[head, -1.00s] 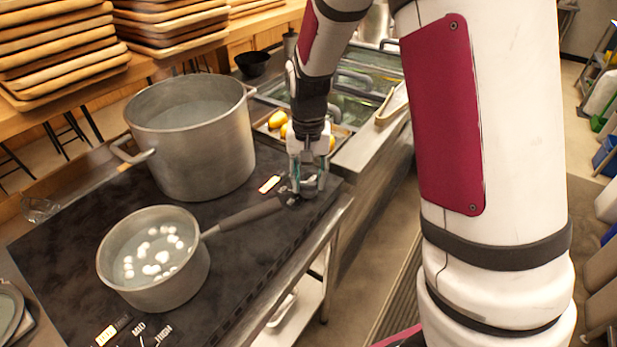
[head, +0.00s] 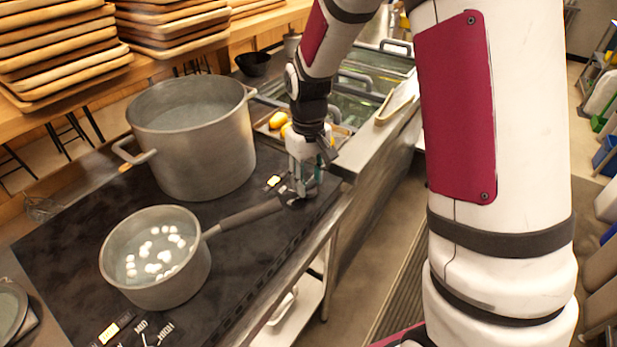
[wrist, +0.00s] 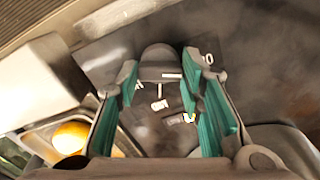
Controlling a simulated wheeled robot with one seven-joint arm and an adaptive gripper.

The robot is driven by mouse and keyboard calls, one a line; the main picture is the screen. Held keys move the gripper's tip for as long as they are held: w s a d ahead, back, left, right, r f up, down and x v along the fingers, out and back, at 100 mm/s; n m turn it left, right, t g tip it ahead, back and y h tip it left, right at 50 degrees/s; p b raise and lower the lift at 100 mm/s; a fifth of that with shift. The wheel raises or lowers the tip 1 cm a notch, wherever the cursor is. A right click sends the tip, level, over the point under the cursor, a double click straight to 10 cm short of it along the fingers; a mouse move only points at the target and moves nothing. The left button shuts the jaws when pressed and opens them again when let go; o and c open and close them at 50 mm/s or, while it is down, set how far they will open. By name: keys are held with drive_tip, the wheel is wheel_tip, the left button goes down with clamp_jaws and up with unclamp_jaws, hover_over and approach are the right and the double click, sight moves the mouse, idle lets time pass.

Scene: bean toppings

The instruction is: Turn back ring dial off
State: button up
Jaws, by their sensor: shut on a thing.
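The back ring dial (wrist: 158,60) is a dark round knob with a white mark, on the black cooktop (head: 75,215) at its far right end. In the wrist view it sits between the teal finger pads of my gripper (wrist: 161,66). In the head view my gripper (head: 303,186) reaches down to the cooktop's right edge, just past the tip of the saucepan handle (head: 250,214), and mostly hides the dial. My gripper is shut on the dial. A small lit display (head: 273,182) shows beside it. White label marks (wrist: 159,104) lie around the dial in the wrist view.
A large pot (head: 200,150) stands on the back of the cooktop. A saucepan (head: 155,265) with white pieces in liquid stands in front, its handle pointing toward my gripper. A tray with yellow items (head: 278,120) lies behind my gripper. Stacked wooden trays (head: 60,50) fill the back left.

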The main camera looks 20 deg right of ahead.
sight(308, 183)
idle(0.4)
drive_tip(key=o, duration=1.2)
drive_tip(key=shift+c, duration=0.2)
drive_tip(key=shift+r, duration=0.1)
wheel_tip(308, 183, up, 12)
